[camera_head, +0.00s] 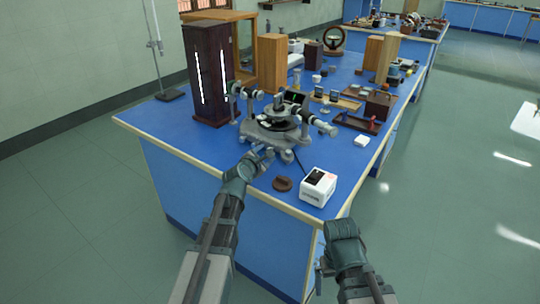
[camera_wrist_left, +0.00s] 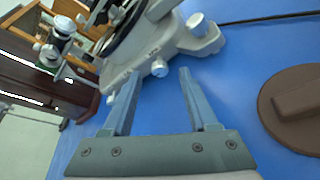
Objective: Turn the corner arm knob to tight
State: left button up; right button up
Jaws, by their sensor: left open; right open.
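The grey spectrometer (camera_head: 278,122) stands near the front of the blue bench, with a round table and two tubes. My left gripper (camera_head: 264,156) is at its front base. In the left wrist view the open fingers (camera_wrist_left: 157,75) point at a small silver knob (camera_wrist_left: 160,68) on the base, which shows between the fingertips; contact cannot be told. A larger silver knob (camera_wrist_left: 197,23) sits on a corner to its right. I cannot tell which is the corner arm knob or how tight either is. My right gripper (camera_head: 321,275) is open and empty, low before the bench's front right corner.
A white box (camera_head: 318,187) and a brown disc-shaped piece (camera_head: 282,184) lie right of the left gripper; the disc also shows in the wrist view (camera_wrist_left: 296,108). A dark lamp housing (camera_head: 208,75) stands behind left. Open blue surface (camera_head: 200,142) lies front left.

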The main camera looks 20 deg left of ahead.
pick_arm(q)
jog(key=shift+x, duration=1.15)
grip_shut()
